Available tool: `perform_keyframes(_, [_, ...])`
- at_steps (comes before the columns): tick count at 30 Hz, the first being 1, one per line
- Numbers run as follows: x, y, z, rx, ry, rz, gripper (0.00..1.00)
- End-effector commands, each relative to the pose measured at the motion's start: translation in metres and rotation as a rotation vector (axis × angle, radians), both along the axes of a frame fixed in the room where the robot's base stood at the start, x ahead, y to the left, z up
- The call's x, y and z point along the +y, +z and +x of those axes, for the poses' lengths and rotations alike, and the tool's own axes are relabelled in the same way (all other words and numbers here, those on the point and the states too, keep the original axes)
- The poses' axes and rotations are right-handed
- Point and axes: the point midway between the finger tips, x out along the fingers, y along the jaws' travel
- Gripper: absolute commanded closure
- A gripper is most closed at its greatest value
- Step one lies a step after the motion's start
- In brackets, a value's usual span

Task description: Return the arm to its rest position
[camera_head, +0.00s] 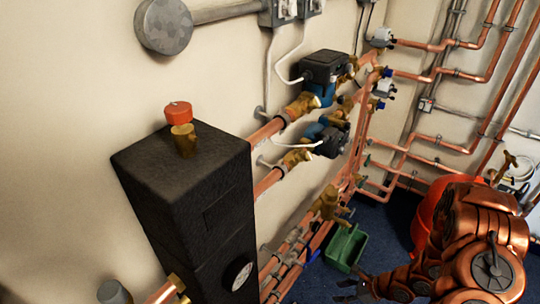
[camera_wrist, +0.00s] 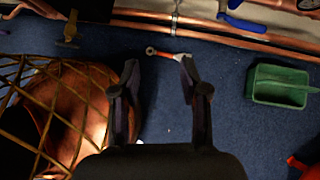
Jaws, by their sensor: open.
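My copper-coloured arm (camera_head: 480,240) reaches in from the lower right in the head view. My gripper (camera_head: 352,287) is low, over the blue floor, near the bottom edge. In the wrist view my gripper (camera_wrist: 159,64) has its two dark fingers spread, with nothing held between them. A small tool with an orange-red end (camera_wrist: 168,56) lies beyond the fingertips, apparently on the floor.
A green open tray (camera_head: 346,247) stands on the floor near the pipes; it also shows at right in the wrist view (camera_wrist: 254,97). A black box unit (camera_head: 190,190), pumps (camera_head: 325,66) and copper pipes line the wall. A rounded copper-orange object (camera_wrist: 75,105) is close at left.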

Motion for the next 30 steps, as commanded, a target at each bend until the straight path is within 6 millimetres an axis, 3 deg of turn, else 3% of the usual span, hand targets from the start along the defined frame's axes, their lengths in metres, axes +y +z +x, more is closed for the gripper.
perform_keyframes(8, [-0.025, 0.007, 0.016, -0.065, 0.063, -0.149, 0.55])
perform_keyframes(17, [-0.071, 0.029, 0.041, -0.152, 0.179, -0.408, 0.55])
perform_keyframes(23, [-0.115, 0.069, 0.061, -0.207, 0.318, -0.676, 0.55])
perform_keyframes(30, [-0.154, 0.134, 0.071, -0.215, 0.495, -0.953, 0.55])
